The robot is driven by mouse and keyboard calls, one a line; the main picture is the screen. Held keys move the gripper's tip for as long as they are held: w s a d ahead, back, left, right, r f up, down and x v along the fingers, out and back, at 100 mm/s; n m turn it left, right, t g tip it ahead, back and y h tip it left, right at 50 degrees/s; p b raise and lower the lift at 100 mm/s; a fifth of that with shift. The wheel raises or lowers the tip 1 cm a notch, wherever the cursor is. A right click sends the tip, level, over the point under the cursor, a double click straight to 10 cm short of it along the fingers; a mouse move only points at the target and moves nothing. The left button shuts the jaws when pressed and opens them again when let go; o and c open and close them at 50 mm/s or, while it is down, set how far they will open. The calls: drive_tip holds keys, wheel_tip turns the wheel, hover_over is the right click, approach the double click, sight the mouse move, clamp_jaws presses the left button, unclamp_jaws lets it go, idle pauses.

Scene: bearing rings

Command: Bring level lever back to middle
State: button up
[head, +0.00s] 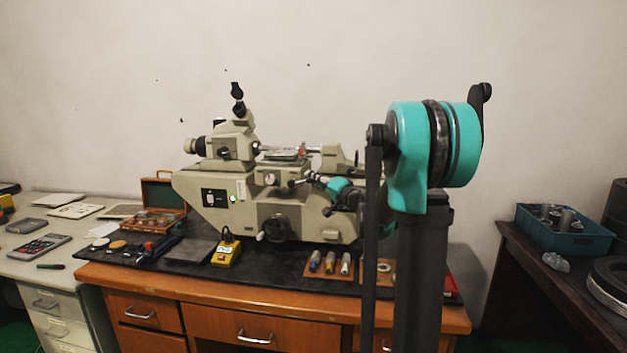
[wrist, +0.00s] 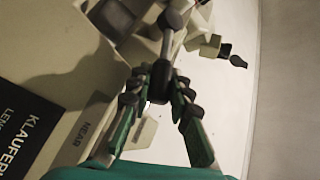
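A grey-beige measuring machine (head: 215,181) stands on the dark-topped wooden desk. My gripper (head: 315,178) is at its front, with my arm reaching in from the right. In the wrist view, a dark lever (wrist: 167,45) with a thick rounded end comes down from the machine between the fingertips of my gripper (wrist: 160,83). The fingers stand on both sides of the lever end, very close to it. I cannot tell whether they press on it. In the head view my gripper and wrist hide much of the lever's area, and its exact tilt is unclear.
My arm's upright link hides the right part of the desk. A yellow box (head: 226,254), a rack of small bottles (head: 329,264) and an open wooden case (head: 160,215) are on the desk. A blue bin (head: 549,236) stands on the right table. A labelled panel (wrist: 35,128) is close to my gripper.

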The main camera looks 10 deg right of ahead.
drive_tip(key=o, duration=0.5)
drive_tip(key=r+v, duration=0.1)
drive_tip(key=v, duration=0.7)
drive_tip(key=shift+f, duration=0.5)
